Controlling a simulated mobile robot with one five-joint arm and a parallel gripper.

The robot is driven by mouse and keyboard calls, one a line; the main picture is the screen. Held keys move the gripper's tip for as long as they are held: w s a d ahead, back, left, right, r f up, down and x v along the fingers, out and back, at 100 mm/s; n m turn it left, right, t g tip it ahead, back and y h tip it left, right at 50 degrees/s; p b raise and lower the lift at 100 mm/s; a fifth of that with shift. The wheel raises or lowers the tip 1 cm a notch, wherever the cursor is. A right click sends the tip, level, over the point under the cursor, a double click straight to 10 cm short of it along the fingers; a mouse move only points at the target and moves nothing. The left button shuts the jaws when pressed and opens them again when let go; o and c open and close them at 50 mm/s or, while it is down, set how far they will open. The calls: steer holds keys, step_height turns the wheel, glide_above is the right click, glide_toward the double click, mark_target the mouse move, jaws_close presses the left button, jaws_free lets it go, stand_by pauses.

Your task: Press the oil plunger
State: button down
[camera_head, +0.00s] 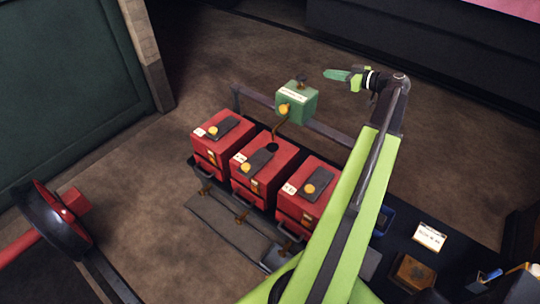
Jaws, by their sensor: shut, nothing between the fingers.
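A green oil box (296,104) with a white label and a yellow round knob on its front sits on a rail above the red boxes. A small dark plunger (301,80) stands upright on its top. A thin curved brass spout hangs from the box toward the middle red box. My gripper (328,74) is shut and empty, to the right of the plunger and at about its height in the picture. Its green fingers point left, apart from the plunger. The depth between them is hard to tell.
Three red boxes (263,168) with dark lids stand in a row below the rail (330,131). A black wheel (52,217) with a red hub is at lower left. A dark bench with a white card (429,237) and a wooden block (413,272) is at lower right.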

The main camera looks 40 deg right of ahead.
stand_by(0.3)
step_height(320, 180, up, 3)
steer(key=p, duration=0.3)
steer(key=b, duration=0.3)
glide_above(302, 78)
steer(key=s+d, duration=0.2)
step_height(302, 78, down, 3)
steer(key=f+b, duration=0.2)
steer(key=f, duration=0.1)
steer(key=shift+w+a+b, duration=0.2)
steer(key=shift+w+b, duration=0.1)
steer(key=shift+b, duration=0.05)
steer(key=shift+f+b, duration=0.5)
steer(key=shift+b, duration=0.05)
